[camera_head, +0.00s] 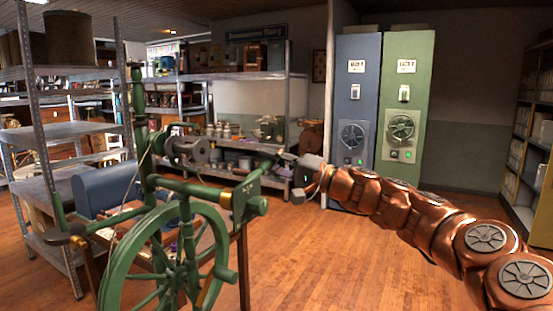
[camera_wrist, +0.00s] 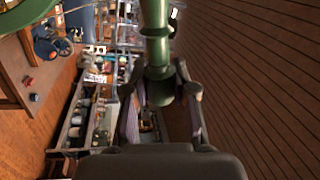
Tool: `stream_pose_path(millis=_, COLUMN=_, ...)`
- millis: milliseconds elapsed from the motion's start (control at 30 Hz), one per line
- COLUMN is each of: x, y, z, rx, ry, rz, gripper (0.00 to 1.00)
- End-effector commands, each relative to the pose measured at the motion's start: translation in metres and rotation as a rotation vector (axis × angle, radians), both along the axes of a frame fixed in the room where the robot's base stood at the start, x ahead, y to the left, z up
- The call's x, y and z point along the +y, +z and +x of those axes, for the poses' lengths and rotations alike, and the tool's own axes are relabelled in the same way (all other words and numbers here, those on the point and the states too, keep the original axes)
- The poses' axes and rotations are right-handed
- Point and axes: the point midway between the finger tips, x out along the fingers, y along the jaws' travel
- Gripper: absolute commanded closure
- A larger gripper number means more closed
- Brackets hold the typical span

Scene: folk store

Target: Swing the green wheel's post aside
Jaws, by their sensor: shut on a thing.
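The green spinning wheel (camera_head: 112,262) stands at the left of the head view, its large spoked wheel low in front. A green post (camera_head: 249,184) rises at a tilt from the right end of its frame. My gripper (camera_head: 277,158) reaches in from the right and is shut on the upper end of this post. In the wrist view the green post (camera_wrist: 157,48) comes down from the top edge, and its end sits between the two fingers of my gripper (camera_wrist: 161,90). Another green post (camera_head: 140,115) stands upright at the wheel's left. The exact finger contact is partly hidden.
Metal shelves (camera_head: 75,72) with goods stand behind and left of the wheel. A blue cabinet (camera_head: 357,75) and a green cabinet (camera_head: 408,65) stand at the back wall. A shelf (camera_head: 530,130) lines the right edge. Wooden floor (camera_head: 330,265) is open right of the wheel.

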Motion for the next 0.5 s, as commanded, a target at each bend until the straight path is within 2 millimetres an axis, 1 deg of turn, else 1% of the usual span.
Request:
stream_pose_path(millis=233, x=-0.0007, y=-0.0025, z=0.0014, rx=0.005, ry=-0.003, rz=-0.001, gripper=1.0)
stream_pose_path(millis=267, x=-0.0009, y=-0.0026, z=0.0015, rx=0.005, ry=-0.003, rz=-0.001, gripper=0.72)
stream_pose_path(millis=500, x=-0.0015, y=-0.002, z=0.0011, rx=0.002, ry=-0.003, rz=-0.001, gripper=0.47)
